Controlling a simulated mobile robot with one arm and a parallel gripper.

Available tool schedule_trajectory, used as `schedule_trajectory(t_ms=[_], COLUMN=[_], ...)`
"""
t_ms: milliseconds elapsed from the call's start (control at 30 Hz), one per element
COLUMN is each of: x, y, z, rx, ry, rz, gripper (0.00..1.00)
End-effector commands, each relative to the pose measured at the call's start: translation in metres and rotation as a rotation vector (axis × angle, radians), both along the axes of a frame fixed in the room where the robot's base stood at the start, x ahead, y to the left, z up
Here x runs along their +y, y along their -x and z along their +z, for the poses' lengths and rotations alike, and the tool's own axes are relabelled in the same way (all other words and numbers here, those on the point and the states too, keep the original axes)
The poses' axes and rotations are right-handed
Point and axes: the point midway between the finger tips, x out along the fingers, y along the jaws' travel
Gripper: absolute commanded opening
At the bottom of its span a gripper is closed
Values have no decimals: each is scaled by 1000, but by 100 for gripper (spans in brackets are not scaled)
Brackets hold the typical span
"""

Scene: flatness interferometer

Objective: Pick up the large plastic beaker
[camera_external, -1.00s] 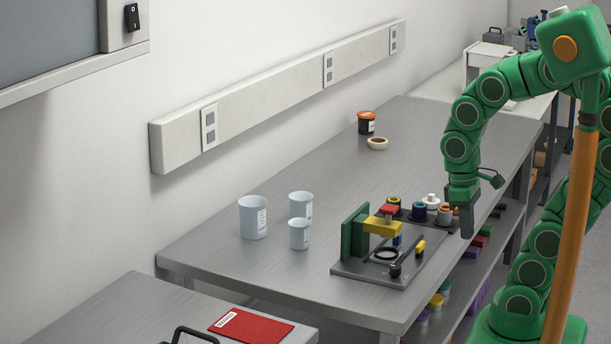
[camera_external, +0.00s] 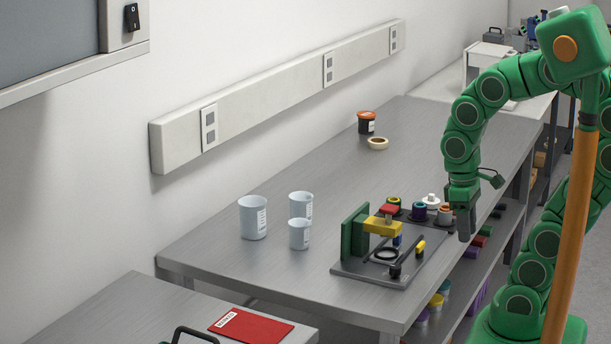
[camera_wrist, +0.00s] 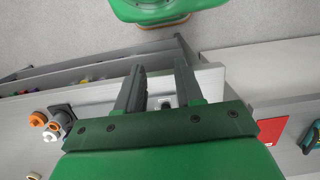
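The large beaker (camera_external: 252,218) is the biggest of three pale plastic beakers on the steel table. It stands upright at the left in the external view, with a white label on its right side. A middle-sized beaker (camera_external: 300,205) and a small beaker (camera_external: 299,235) stand to its right, apart from it. My gripper (camera_external: 464,238) points down near the table's right edge, far from the beakers, beside the interferometer fixture. In the wrist view my gripper (camera_wrist: 160,66) shows two dark fingers spread apart with nothing held between them. I do not make out the beakers in the wrist view.
The interferometer fixture (camera_external: 368,270) with coloured parts stands between my gripper and the beakers. A tape roll (camera_external: 377,143) and a dark jar (camera_external: 366,122) stand farther back. A red folder (camera_external: 250,326) lies on the front bench. The middle of the table is clear.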

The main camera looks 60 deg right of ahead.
Motion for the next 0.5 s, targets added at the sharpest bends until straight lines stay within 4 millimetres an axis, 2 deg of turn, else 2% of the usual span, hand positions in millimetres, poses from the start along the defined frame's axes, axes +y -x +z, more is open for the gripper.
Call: schedule_trajectory(t_ms=[33,67,400,500], x=[0,0,0,0], y=[0,0,0,0], z=[0,0,0,0], rx=[0,0,0,0], ry=[0,0,0,0], rz=[0,0,0,0], gripper=[44,49,100,100])
